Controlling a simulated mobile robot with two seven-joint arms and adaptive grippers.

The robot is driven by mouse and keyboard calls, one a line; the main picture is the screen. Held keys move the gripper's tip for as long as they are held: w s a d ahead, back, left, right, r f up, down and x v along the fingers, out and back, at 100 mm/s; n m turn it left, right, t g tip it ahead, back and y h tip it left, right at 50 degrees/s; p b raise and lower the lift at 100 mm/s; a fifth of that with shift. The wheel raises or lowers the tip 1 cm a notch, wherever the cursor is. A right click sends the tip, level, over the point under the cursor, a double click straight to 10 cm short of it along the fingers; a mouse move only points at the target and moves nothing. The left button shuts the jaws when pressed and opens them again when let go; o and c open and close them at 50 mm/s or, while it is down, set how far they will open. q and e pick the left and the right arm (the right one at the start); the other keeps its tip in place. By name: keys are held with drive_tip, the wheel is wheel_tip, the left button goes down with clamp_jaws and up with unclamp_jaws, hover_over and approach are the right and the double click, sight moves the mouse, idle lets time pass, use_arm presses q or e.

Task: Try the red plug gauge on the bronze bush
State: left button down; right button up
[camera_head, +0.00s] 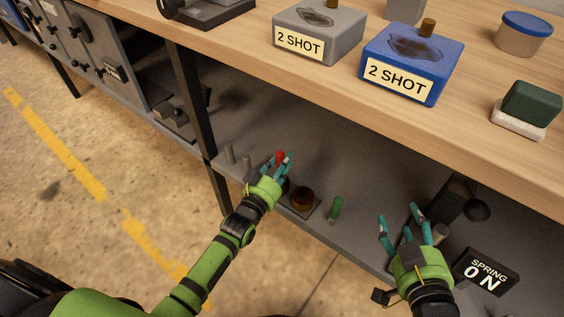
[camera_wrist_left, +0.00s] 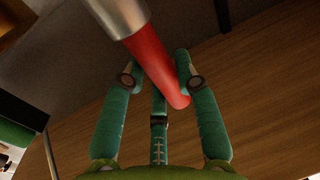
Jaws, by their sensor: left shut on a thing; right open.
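The red plug gauge (camera_wrist_left: 158,65) is between the fingers of my left gripper (camera_wrist_left: 155,85), which is shut on it. In the wrist view it has a red handle and a silver metal end. In the head view its red end (camera_head: 280,155) shows above my left gripper (camera_head: 275,168), over the lower shelf. The bronze bush (camera_head: 302,197) sits on a dark square plate on that shelf, just right of my left gripper and apart from the gauge. My right gripper (camera_head: 413,228) is open and empty, at the shelf's right part.
A green plug gauge (camera_head: 335,209) stands right of the bush. Grey pegs (camera_head: 230,154) stand at the left. A black SPRING 0 N sign (camera_head: 485,272) is beside my right gripper. The wooden bench top (camera_head: 330,85) overhangs the shelf, with a dark leg (camera_head: 190,100) at left.

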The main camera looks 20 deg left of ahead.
use_arm(q)
drive_tip(key=shift+f, duration=0.3)
drive_tip(key=shift+r, duration=0.15)
drive_tip(key=shift+r, duration=0.15)
idle(0.5)
